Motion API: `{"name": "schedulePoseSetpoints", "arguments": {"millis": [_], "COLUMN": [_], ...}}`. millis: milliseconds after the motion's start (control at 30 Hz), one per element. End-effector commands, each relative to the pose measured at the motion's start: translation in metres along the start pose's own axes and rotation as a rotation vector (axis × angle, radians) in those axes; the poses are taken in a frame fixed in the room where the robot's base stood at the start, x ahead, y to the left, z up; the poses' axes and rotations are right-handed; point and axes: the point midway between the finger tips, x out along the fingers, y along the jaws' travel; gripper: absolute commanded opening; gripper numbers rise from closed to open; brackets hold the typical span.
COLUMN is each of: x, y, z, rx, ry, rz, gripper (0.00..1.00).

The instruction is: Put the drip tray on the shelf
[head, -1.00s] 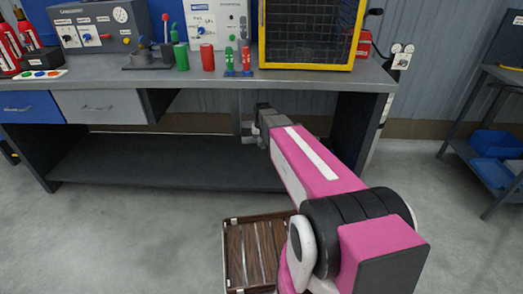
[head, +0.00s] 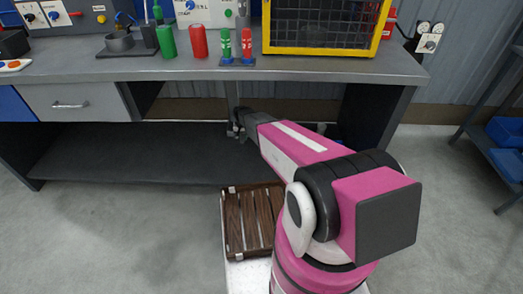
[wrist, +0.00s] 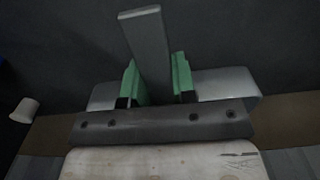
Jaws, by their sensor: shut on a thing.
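My gripper (head: 237,126) reaches in under the workbench, above its lower shelf. In the wrist view its green fingertips (wrist: 158,80) are shut on a flat grey piece (wrist: 146,45) that stands up between them. This looks like part of the drip tray seen nearly edge-on; its full shape does not show. In the head view the held piece is too small and dark to make out. The lower shelf (head: 130,150) of the workbench is dark and broad, with its left part bare.
The bench top (head: 200,70) is above my gripper and carries a green can (head: 166,41), a red can (head: 199,40) and a yellow-framed cage (head: 320,49). A slatted wooden crate (head: 235,220) sits close to my arm. A pale cup-like thing (wrist: 24,110) shows at left.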

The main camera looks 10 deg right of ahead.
Motion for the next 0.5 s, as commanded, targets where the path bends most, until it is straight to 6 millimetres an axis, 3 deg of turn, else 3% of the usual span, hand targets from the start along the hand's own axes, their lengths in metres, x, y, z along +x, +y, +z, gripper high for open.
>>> {"name": "schedulePoseSetpoints", "arguments": {"millis": [500], "x": [0.055], "y": [0.083], "z": [0.048], "rx": [0.001], "ry": [0.000], "rz": [0.000], "gripper": [0.00]}}
